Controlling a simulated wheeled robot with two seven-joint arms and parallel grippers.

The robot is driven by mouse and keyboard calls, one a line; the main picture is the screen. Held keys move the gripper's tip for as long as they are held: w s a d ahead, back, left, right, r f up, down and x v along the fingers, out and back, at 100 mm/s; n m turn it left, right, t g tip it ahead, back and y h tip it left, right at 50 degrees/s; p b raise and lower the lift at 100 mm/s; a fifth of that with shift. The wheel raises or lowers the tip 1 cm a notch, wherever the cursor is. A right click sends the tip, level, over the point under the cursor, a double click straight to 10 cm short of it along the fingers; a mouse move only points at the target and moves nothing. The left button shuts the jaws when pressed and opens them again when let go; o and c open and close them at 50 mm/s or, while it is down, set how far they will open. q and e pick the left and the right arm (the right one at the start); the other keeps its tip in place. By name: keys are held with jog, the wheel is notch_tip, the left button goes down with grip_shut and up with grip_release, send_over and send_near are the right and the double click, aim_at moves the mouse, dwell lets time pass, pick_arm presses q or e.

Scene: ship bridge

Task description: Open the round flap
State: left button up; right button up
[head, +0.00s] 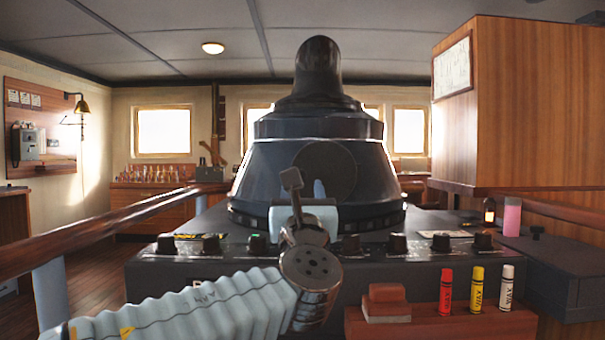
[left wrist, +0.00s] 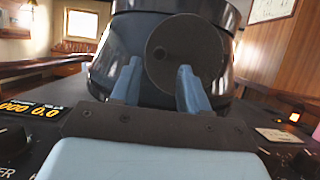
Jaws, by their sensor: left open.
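The round flap (head: 326,170) is a dark disc on the front of the black cone-shaped housing (head: 255,170). It lies flat against the housing and looks shut. In the left wrist view the flap (left wrist: 190,45) is ahead of the fingers, with a small round mark near its left side. My left gripper (head: 318,189) is in front of the flap's lower part and hides some of it. In the left wrist view its two blue fingers (left wrist: 159,70) are apart with nothing between them. I cannot tell whether a fingertip touches the flap. My right gripper is not in view.
A console with a row of black knobs (head: 396,243) lies below the housing. Red, yellow and white wax sticks (head: 476,289) stand on a wooden ledge at the right. Wooden rails (head: 120,222) flank both sides. A wooden cabinet (head: 530,110) rises at the right.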

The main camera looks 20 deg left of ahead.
aim_at(302, 175)
pick_arm(q)
jog(key=p+x, duration=0.1)
jog(key=x, duration=0.4)
jog(key=shift+w, duration=0.1)
jog(key=shift+c, duration=0.2)
grip_shut()
